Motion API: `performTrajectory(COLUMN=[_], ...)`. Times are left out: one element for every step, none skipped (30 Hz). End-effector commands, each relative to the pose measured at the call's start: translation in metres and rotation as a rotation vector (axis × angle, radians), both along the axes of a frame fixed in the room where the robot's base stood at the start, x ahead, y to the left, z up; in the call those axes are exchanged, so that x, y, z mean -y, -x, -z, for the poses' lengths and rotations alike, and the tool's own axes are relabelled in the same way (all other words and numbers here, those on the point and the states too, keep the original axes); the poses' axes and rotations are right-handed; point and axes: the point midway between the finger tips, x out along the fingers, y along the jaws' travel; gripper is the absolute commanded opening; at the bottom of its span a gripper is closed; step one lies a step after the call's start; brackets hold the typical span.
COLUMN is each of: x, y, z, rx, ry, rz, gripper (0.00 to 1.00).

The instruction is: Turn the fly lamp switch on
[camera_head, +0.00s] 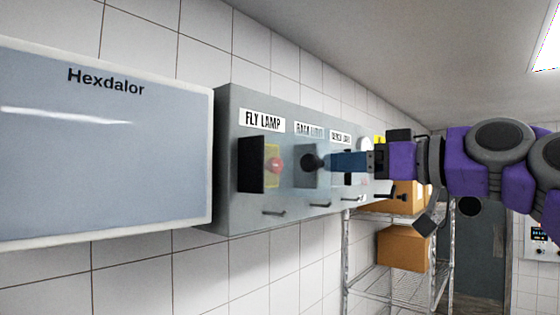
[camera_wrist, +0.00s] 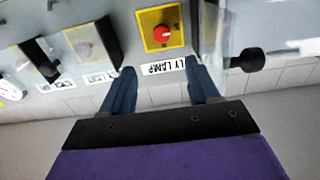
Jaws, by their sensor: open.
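The fly lamp switch is a red knob (camera_head: 276,165) on a yellow plate, below the FLY LAMP label (camera_head: 262,121) on a grey wall box. In the wrist view, which is upside down, the red knob (camera_wrist: 163,33) shows uncovered at the top centre. A clear cover with a black knob (camera_wrist: 246,60) stands out from the box beside it, apparently swung open. My gripper (camera_head: 336,162) is in front of the box, level with the switch. In the wrist view its blue fingertips (camera_wrist: 160,73) are apart and empty, with the label between them. They appear not to touch the knob.
More covered switches (camera_wrist: 84,42) sit along the same box. A large Hexdalor panel (camera_head: 105,150) hangs to its left. A wire rack (camera_head: 385,282) with cardboard boxes (camera_head: 404,248) stands beyond the box. Small black handles (camera_head: 273,212) stick out along the box's lower part.

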Motion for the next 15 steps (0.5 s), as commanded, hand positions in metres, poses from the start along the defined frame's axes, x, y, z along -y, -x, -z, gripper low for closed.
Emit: performTrajectory(x=[-0.012,-0.019,-0.027,-0.034,-0.041,-0.049,-0.055,-0.061,-0.07,-0.077,-0.083,-0.09,-0.094,-0.098,-0.102], y=[-0.007,-0.011,-0.017,-0.02,-0.024,-0.028,-0.032,-0.035,-0.04,-0.043,-0.046,-0.051,-0.054,-0.058,-0.062], z=[0.0,0.0,0.0,0.0,0.0,0.0,-0.001,-0.001,-0.001,0.0,0.0,0.0,0.0,0.0,0.0], rx=[-0.004,-0.004,-0.004,-0.004,-0.004,-0.003,-0.003,-0.002,-0.002,-0.003,-0.003,-0.002,-0.002,-0.002,-0.003], ry=[0.004,0.006,0.005,0.006,0.008,0.009,0.008,0.009,0.011,0.013,0.014,0.015,0.015,0.014,0.013], rz=[-0.005,-0.004,-0.003,-0.003,-0.004,-0.003,-0.003,-0.003,-0.003,-0.004,-0.005,-0.005,-0.004,-0.003,-0.002], gripper=[0.6,0.6,0.6,0.6,0.6,0.6,0.6,0.6,0.6,0.6,0.6,0.6,0.6,0.6,0.6])
